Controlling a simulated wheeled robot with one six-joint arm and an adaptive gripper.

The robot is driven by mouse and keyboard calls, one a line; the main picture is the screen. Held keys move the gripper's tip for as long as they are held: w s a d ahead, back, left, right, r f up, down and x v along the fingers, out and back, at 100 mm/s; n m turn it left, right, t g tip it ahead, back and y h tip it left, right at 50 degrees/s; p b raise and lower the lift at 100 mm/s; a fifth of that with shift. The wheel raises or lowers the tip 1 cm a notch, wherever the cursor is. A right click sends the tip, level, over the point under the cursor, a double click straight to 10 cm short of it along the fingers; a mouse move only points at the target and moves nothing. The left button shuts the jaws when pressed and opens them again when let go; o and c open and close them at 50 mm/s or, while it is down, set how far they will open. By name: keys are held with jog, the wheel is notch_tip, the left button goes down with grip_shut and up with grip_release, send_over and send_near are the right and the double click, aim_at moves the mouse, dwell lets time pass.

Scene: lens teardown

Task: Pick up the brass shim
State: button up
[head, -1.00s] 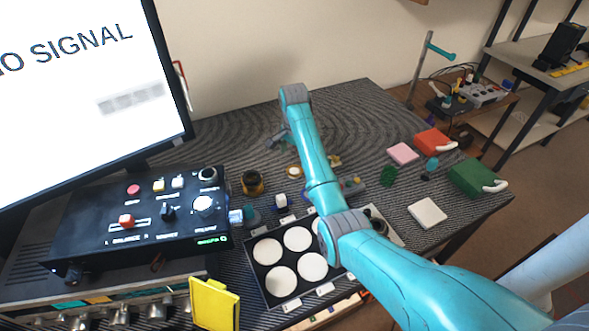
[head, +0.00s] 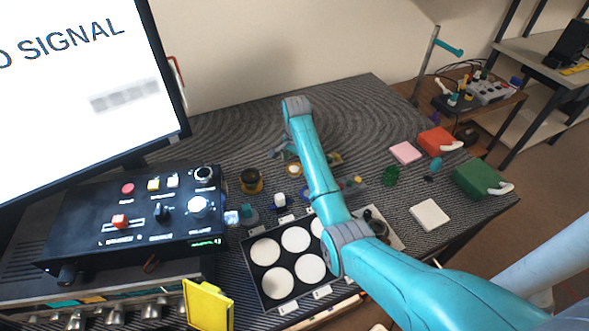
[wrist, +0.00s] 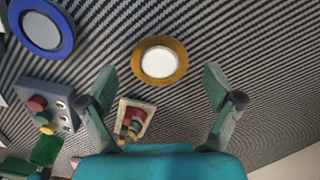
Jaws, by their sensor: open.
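The brass shim (wrist: 183,63) looks like a flat gold ring around a white disc. It lies on the striped grey mat. In the wrist view it sits ahead of my gripper (wrist: 159,74), roughly midway between the two spread fingertips. In the head view a small yellowish ring (head: 287,169), seemingly the same shim, lies just below my gripper (head: 281,152). My gripper is open and empty. I cannot tell its exact height above the mat.
A blue-rimmed ring (wrist: 66,45), a grey button box (wrist: 47,100) and a pale tray with coloured parts (wrist: 147,106) are nearby in the wrist view. A dark jar (head: 251,182), control box (head: 130,225) and tray of white discs (head: 252,283) stand left and in front.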

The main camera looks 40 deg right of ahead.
jog(key=shift+f, duration=0.2)
dwell(0.3)
jog(key=c, duration=0.8)
jog(key=shift+r, duration=0.15)
